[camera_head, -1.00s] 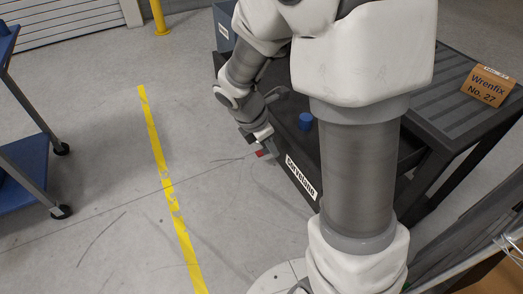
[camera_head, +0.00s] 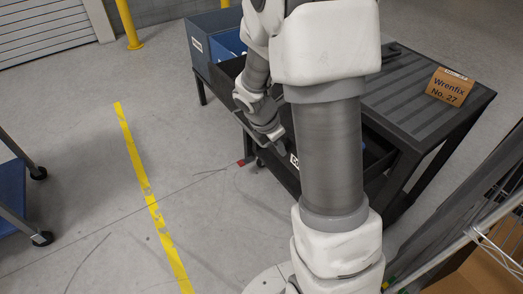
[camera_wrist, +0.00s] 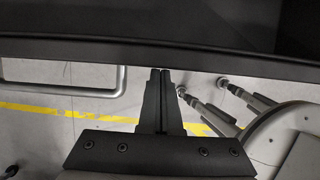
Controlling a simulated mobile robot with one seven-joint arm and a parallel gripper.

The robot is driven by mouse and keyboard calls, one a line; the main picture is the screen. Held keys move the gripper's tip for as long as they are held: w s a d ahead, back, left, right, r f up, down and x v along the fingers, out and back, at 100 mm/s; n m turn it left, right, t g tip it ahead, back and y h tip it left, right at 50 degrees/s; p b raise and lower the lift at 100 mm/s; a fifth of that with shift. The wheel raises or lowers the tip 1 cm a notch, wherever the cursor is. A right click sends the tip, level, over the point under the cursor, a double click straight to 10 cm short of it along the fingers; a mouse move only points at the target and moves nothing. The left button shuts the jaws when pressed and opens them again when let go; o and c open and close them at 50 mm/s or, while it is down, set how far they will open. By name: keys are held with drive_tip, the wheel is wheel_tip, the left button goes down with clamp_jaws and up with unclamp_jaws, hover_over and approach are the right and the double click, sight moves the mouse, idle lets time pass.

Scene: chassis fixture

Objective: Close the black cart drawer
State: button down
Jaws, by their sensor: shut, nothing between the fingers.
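The black cart (camera_head: 395,95) stands right of centre in the head view. Its drawer (camera_head: 282,172) is pulled out toward the lower left, with a white label on its front; my arm hides much of it. My gripper (camera_head: 274,138) is at the drawer's front side, partly hidden in the head view. In the wrist view, my gripper (camera_wrist: 161,74) is shut and empty, its fingertips close to the edge of a dark panel (camera_wrist: 160,57). I cannot tell whether they touch it. A grey bar loop (camera_wrist: 122,80) lies left of the fingers.
A cardboard box (camera_head: 450,88) sits on the cart top. A blue bin (camera_head: 213,25) stands at the cart's far end. A blue cart (camera_head: 12,185) is at the left, and wire shelving (camera_head: 480,215) at the lower right. The floor around the yellow line (camera_head: 140,175) is clear.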

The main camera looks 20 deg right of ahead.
drive_tip(key=w+d+p, duration=0.1)
drive_tip(key=d+p, duration=0.2)
drive_tip(key=d, duration=0.4)
drive_tip(key=w+d+p, duration=0.1)
drive_tip(key=d+p, duration=0.2)
drive_tip(key=d, duration=0.3)
drive_tip(key=w+d+p, duration=0.2)
drive_tip(key=d+p, duration=0.1)
drive_tip(key=d, duration=0.4)
drive_tip(key=shift+w+d+p, duration=0.1)
drive_tip(key=shift+d+p, duration=0.2)
drive_tip(key=shift+d+r, duration=0.1)
